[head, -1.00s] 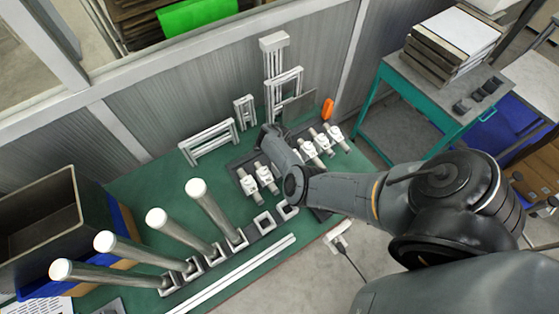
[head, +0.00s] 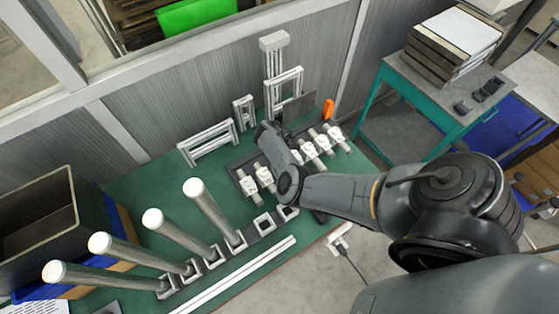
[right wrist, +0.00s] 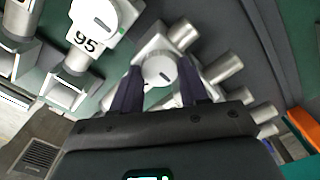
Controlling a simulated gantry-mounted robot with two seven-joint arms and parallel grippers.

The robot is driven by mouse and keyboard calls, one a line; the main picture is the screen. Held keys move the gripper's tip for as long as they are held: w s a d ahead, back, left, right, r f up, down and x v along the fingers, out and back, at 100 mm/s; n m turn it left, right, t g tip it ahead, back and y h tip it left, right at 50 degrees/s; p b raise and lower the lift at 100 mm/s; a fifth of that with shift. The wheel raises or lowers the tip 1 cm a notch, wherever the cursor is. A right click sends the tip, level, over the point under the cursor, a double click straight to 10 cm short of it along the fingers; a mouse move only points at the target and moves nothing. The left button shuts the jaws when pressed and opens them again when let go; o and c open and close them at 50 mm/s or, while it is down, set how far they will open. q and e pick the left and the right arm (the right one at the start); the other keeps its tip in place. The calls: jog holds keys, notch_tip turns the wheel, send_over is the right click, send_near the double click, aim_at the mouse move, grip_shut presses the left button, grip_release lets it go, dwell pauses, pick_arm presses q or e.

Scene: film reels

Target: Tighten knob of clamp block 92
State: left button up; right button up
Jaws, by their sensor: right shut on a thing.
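In the right wrist view my right gripper (right wrist: 158,88) is shut on a round pale knob (right wrist: 159,70) of a metal clamp block, with one dark finger on each side. The number of this block is not readable. A neighbouring clamp block labelled 95 (right wrist: 97,22) stands to its left. In the head view several white clamp blocks (head: 310,150) stand in a row on the green table, and my right arm (head: 290,180) reaches over the middle of the row and hides part of it. The right fingertips are hidden there. My left gripper is not in view.
Tall metal cylinders (head: 210,210) stand in square holders at the left front, beside a dark bin (head: 40,220). White frames (head: 208,142) stand along the back wall. An orange object (head: 328,108) lies past the row, also at right in the wrist view (right wrist: 302,128).

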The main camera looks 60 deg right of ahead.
jog(key=o, duration=1.1)
jog(key=shift+c, duration=0.2)
jog(key=shift+r, duration=0.1)
notch_tip(320, 180, up, 11)
jog(key=p, duration=0.2)
jog(key=shift+f+p, duration=0.2)
jog(key=shift+p, duration=0.15)
